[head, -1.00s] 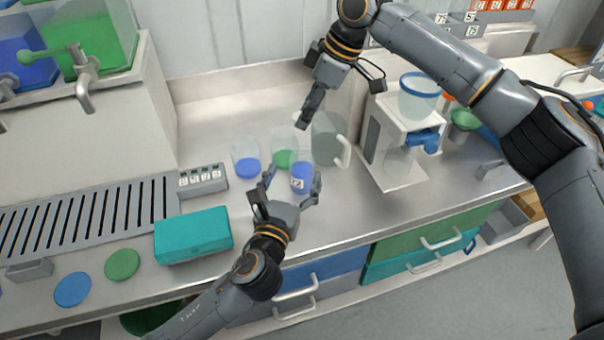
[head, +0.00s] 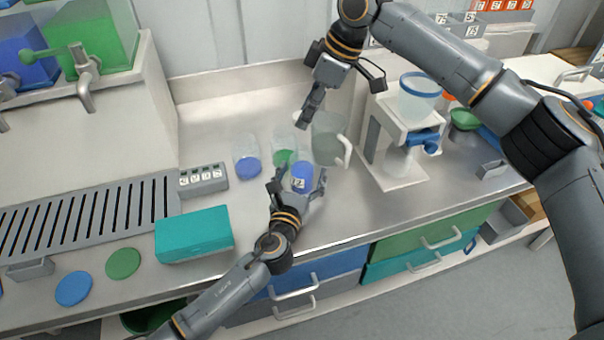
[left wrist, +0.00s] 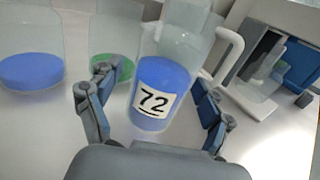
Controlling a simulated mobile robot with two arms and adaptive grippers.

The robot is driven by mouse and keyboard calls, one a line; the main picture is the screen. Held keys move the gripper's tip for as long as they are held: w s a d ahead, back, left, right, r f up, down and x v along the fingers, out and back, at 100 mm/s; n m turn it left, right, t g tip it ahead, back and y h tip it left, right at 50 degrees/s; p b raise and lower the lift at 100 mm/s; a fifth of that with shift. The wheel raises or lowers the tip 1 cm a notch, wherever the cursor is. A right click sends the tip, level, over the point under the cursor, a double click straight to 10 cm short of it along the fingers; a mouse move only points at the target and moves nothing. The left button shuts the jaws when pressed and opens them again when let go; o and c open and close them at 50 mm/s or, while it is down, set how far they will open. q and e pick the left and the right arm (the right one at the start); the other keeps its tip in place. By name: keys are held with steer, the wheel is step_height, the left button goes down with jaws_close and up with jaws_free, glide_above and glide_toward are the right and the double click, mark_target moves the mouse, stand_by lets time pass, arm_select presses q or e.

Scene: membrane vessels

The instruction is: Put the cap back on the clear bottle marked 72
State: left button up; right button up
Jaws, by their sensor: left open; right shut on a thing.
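The clear bottle marked 72 (head: 301,180) stands upright on the bench with blue contents. In the left wrist view the bottle (left wrist: 158,92) shows its label between the fingers of my left gripper (left wrist: 154,88). My left gripper (head: 300,179) is open around the bottle, with a gap at the right finger; contact at the left finger is unclear. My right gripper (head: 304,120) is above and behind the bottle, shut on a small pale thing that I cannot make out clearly. No cap is clearly identifiable, and the bottle's mouth is hard to see.
A clear jug with a white handle (head: 346,152) stands close behind the bottle. Clear vessels with blue (head: 249,168) and green (head: 285,157) contents stand to its left. A teal box (head: 194,235), blue disc (head: 73,289) and green disc (head: 122,264) lie at front left. A white stand (head: 404,172) is at right.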

arm_select(q)
steer(key=c, duration=0.3)
jaws_close()
arm_select(e)
glide_above(303, 148)
steer(key=d, duration=0.1)
steer(key=shift+f, duration=2.5)
steer(key=shift+f, duration=0.15)
steer(key=shift+f, duration=0.75)
steer(key=shift+f, duration=0.55)
